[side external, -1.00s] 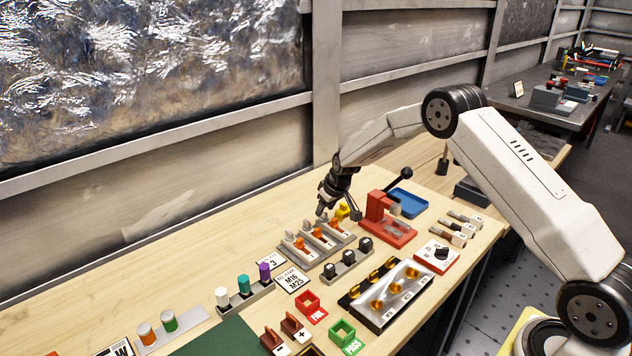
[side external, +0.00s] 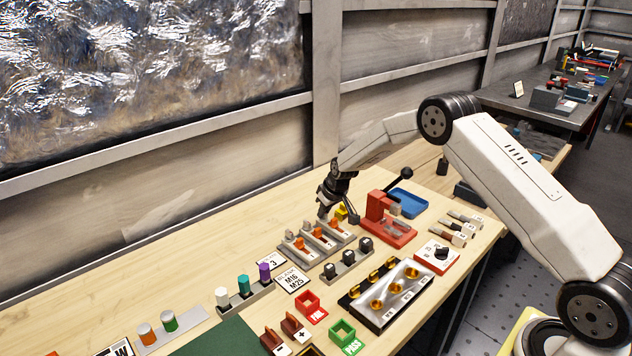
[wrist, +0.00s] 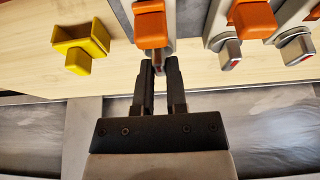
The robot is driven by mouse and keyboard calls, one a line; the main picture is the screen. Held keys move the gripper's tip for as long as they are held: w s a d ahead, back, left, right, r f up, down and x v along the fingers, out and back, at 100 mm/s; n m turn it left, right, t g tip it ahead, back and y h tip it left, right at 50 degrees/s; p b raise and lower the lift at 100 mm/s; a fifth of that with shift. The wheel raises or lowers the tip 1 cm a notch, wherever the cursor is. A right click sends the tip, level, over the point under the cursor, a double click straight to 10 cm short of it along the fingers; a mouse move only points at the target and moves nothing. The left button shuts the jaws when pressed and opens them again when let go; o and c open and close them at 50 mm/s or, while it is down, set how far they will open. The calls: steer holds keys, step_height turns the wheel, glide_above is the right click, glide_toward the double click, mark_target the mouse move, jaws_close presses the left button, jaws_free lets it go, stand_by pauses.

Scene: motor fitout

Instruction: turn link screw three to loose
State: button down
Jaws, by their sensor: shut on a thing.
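Several link units with orange parts stand on a grey base (side external: 317,244) near the middle of the bench. In the wrist view, an orange part (wrist: 148,27) sits just ahead of my fingers, and two other units show silver screw heads (wrist: 230,53) to the right. My gripper (wrist: 160,66) is shut on the screw at the end of the leftmost unit in that view. The fingers hide most of this screw, so its turn angle cannot be told. In the side view my gripper (side external: 323,214) points down at the far right end of the row.
A yellow part (wrist: 80,48) stands close beside the gripper. A red press (side external: 388,224) with a black-knobbed lever and a blue tray (side external: 408,203) are to the right. A row of black knobs (side external: 346,262) lies in front. Bare bench lies behind and left.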

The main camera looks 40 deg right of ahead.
steer(key=shift+n, duration=0.6)
steer(key=shift+d+n+y, duration=0.15)
steer(key=shift+n+y, duration=0.75)
steer(key=shift+n, duration=0.7)
steer(key=shift+n+g+y, duration=0.6)
steer(key=shift+n+g, duration=0.1)
steer(key=shift+n, duration=1.5)
steer(key=c, duration=0.7)
jaws_free()
steer(key=shift+o, duration=0.2)
steer(key=shift+r, duration=0.1)
steer(key=v, duration=0.7)
steer(key=shift+d+r, duration=0.15)
steer(key=shift+r, duration=0.15)
